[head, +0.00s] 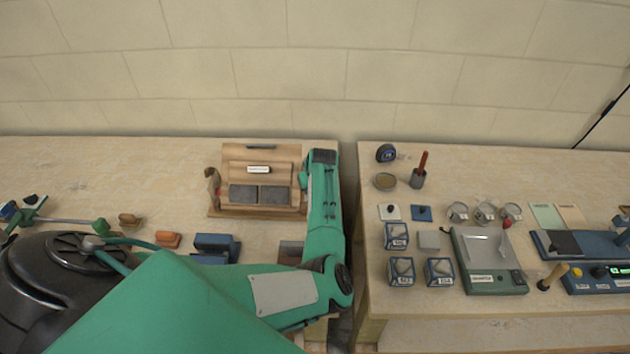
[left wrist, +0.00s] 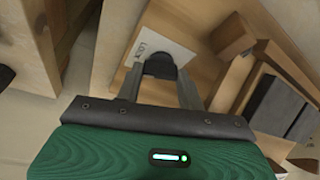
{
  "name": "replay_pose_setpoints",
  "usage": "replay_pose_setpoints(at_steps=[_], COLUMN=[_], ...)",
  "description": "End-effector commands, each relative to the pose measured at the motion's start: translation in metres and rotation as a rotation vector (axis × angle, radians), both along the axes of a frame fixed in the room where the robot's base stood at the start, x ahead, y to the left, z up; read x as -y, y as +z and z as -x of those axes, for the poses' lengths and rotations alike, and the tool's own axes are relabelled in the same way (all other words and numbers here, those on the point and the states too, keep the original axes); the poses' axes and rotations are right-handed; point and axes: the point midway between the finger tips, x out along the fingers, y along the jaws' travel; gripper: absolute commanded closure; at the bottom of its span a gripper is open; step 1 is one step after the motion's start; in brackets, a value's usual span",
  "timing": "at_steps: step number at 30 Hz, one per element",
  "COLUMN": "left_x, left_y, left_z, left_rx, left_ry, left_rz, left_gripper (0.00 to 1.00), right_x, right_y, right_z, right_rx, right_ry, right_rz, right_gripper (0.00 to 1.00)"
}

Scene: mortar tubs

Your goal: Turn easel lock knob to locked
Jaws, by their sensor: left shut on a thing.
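The wooden easel (head: 258,151) stands upright on the left bench in the head view, with two dark grey slabs (head: 243,193) on it. My left arm reaches along its right side in that view and hides the knob. My left gripper (left wrist: 161,76) is shut on the knob, one finger on each side. The knob's exact turn angle is hard to tell. My right gripper is not in view.

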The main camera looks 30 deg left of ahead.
Motion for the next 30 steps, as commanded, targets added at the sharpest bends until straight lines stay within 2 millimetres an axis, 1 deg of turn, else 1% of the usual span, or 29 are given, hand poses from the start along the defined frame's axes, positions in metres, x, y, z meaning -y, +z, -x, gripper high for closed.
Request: replay_pose_setpoints(at_steps=[1,10,18,29,30], left_x=[-0.001,-0.002,-0.001,-0.002,-0.002], left_y=[0.005,0.003,0.001,0.001,0.001], left_z=[0.000,0.000,0.000,0.000,0.000], left_rx=[0.001,0.003,0.003,0.003,0.003], left_ry=[-0.033,-0.181,-0.230,-0.232,-0.232], left_rz=[-0.003,-0.002,-0.001,-0.001,-0.001], left_gripper=[0.85,0.85,0.85,0.85,0.60], right_x=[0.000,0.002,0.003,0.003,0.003], right_y=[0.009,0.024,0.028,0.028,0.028], right_z=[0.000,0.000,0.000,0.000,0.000], right_rx=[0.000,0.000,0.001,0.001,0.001], right_ry=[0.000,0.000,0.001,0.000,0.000], right_rz=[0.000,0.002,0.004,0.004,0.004], right_gripper=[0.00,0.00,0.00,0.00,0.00])
